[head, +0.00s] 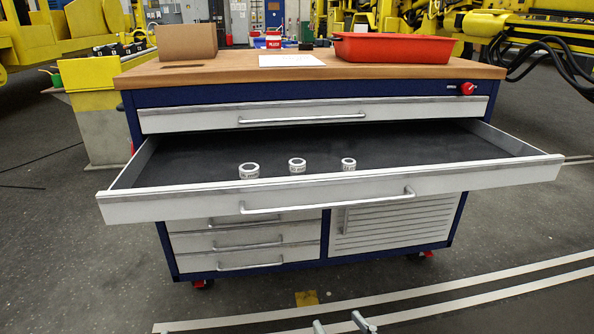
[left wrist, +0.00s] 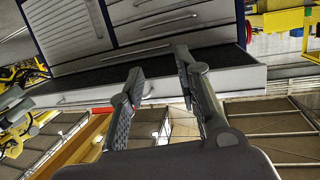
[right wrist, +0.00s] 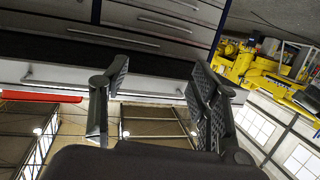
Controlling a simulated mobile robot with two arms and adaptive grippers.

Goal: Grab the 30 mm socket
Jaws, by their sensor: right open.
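Three short silver ring-like sockets stand in the open drawer (head: 400,150): a left one (head: 249,171), a middle one (head: 297,166) and a right one (head: 348,164). The left one looks widest, the right one smallest. Their size markings are too small to read, so I cannot tell which is 30 mm. My left gripper (left wrist: 160,78) is open and empty in the left wrist view. My right gripper (right wrist: 158,78) is open and empty in the right wrist view. Both are outside the drawer, facing the cabinet. No socket shows in either wrist view.
The blue cabinet has a wooden top (head: 230,72) bearing a cardboard box (head: 187,42), a white sheet (head: 292,60) and a red tray (head: 392,48). The pulled-out drawer's front (head: 330,194) juts toward me. Most of its dark floor is bare. A closed drawer (head: 310,113) sits above.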

